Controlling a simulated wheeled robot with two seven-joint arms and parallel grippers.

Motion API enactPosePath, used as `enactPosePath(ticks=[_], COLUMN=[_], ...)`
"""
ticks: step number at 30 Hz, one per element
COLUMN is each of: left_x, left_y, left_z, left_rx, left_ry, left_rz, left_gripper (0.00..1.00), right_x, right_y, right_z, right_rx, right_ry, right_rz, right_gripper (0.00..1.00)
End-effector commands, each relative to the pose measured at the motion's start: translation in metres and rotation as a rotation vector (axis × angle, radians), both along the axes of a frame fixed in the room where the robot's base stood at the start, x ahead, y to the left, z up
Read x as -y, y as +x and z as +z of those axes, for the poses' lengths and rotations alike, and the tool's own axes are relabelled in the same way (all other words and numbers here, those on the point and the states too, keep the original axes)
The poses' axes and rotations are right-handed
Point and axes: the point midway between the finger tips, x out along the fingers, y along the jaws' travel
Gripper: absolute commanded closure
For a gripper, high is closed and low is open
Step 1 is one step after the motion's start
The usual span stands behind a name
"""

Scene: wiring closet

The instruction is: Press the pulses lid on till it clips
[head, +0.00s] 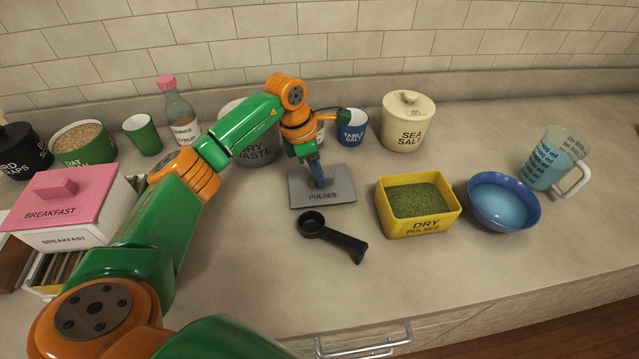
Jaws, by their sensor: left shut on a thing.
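The grey pulses lid (339,186) is a flat rectangular plate marked PULSES, left of the yellow tub. My left gripper (319,179) comes down from above and is shut on the lid's upright handle, which the fingers mostly hide. The lid looks level at or close to the counter; I cannot tell whether it touches. The lid and tub are apart. My right gripper is not in view.
A black scoop (335,237) lies in front of the lid. A blue bowl (503,202) stands close to the tub's right, with a measuring jug (549,164) beyond. Behind are a sea salt crock (407,122), a table salt cup (352,132) and a dry waste bin (255,151).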

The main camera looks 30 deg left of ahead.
Motion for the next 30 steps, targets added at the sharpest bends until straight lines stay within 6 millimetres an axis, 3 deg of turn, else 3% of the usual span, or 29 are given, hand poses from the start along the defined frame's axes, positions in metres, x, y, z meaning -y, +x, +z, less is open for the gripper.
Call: enactPosePath(ticks=[16,30], left_x=[0.000,0.000], left_y=[0.000,0.000], left_z=[0.018,0.071], left_rx=[0.000,0.000], left_ry=[0.000,0.000], left_rz=[0.000,-0.001], left_gripper=[1.00,1.00], right_x=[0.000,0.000], right_y=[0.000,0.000], right_z=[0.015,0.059], right_rx=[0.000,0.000], right_ry=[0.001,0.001], right_rz=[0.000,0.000], right_gripper=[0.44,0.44])
